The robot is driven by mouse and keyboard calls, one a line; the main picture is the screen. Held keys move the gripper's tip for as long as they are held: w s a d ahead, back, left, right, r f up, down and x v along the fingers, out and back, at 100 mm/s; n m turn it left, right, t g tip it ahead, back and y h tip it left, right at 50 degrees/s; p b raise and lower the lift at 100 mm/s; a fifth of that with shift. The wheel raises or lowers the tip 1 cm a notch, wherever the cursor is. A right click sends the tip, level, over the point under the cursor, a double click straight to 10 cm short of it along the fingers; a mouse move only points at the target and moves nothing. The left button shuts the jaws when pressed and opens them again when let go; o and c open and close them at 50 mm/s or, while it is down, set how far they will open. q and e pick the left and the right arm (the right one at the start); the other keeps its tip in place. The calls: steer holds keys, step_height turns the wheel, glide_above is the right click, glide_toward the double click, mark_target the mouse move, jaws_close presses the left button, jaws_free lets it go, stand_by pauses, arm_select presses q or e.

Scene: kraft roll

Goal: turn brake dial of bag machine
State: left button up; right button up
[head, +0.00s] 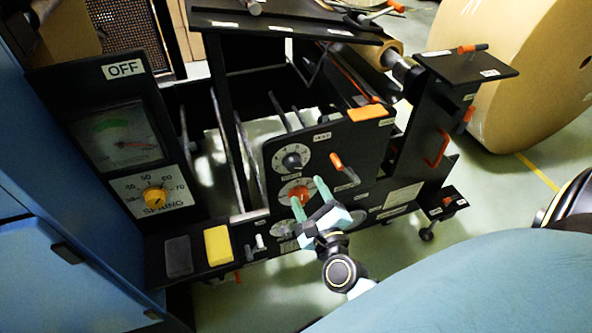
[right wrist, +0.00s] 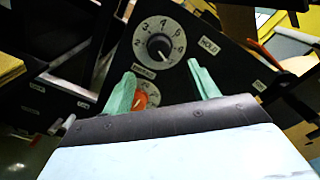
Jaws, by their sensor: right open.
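The bag machine's black side panel (head: 345,150) carries a black-knobbed dial (head: 293,160) with a white numbered face, also in the right wrist view (right wrist: 160,48). Below it is a dial with an orange-red knob (head: 295,191), partly covered in the right wrist view (right wrist: 141,101). A small label sits between these dials; I cannot read it surely, so which is the brake dial is unclear. My right gripper (head: 309,194) is open and empty, its green fingers pointing at the panel near the orange-red knob. Contact with the knob cannot be told. My left gripper is not in view.
At left stand an OFF gauge panel (head: 117,115) with a yellow SPRING knob (head: 155,196) and a yellow block (head: 218,245). An orange-handled lever (head: 337,163) juts out right of the dials. A large kraft roll (head: 520,75) stands at the right.

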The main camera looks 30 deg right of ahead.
mark_target(295, 168)
steer(key=x, duration=0.7)
steer(key=shift+w+f+b, duration=0.1)
steer(key=shift+w+b, duration=0.25)
steer(key=shift+w, duration=0.05)
steer(key=shift+w+d, duration=0.2)
steer(key=shift+w, duration=0.3)
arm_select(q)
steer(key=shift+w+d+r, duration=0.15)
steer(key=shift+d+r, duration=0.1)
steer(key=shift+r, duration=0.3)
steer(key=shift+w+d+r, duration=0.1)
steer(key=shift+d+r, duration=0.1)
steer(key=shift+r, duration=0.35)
